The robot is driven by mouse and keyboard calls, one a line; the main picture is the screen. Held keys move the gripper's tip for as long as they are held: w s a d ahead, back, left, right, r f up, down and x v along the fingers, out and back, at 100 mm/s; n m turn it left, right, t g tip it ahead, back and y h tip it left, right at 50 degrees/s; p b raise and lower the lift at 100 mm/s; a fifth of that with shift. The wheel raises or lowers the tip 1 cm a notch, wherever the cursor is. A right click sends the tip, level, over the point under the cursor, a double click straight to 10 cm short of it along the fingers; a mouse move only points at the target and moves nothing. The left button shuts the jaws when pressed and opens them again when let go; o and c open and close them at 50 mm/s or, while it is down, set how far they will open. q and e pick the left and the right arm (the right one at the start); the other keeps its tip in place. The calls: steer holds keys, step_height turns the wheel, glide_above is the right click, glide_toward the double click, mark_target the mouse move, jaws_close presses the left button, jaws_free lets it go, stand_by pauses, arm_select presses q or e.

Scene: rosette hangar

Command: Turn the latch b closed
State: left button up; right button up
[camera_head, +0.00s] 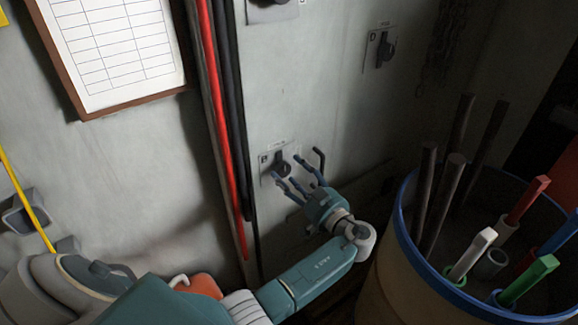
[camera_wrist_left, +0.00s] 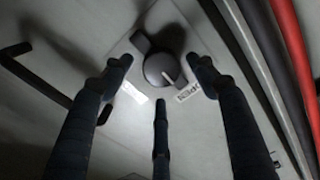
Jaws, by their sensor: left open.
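Latch b is a dark rotary knob (camera_head: 281,168) on a pale plate (camera_head: 266,160) on the wall, in the middle of the head view. In the left wrist view the knob (camera_wrist_left: 162,68) has a round hub with a handle bar running from upper left to lower right. A label reading "OPEN" (camera_wrist_left: 188,94) lies near the bar's lower right end. My left gripper (camera_head: 297,181) is open, its fingers pointing at the latch. In the wrist view its fingers (camera_wrist_left: 160,75) stand on both sides of the knob and below it; contact cannot be told. My right gripper is not in view.
Red and black pipes (camera_head: 222,110) run down the wall left of the latch. Another latch (camera_head: 384,50) sits higher right. A blue-rimmed barrel (camera_head: 401,222) holding rods and coloured handles stands right of my left arm. A framed chart (camera_head: 113,50) hangs upper left.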

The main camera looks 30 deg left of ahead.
arm_select(q)
steer(key=shift+w+a, duration=0.2)
steer(key=shift+a, duration=0.3)
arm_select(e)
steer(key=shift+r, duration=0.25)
arm_select(q)
steer(key=c, duration=1.1)
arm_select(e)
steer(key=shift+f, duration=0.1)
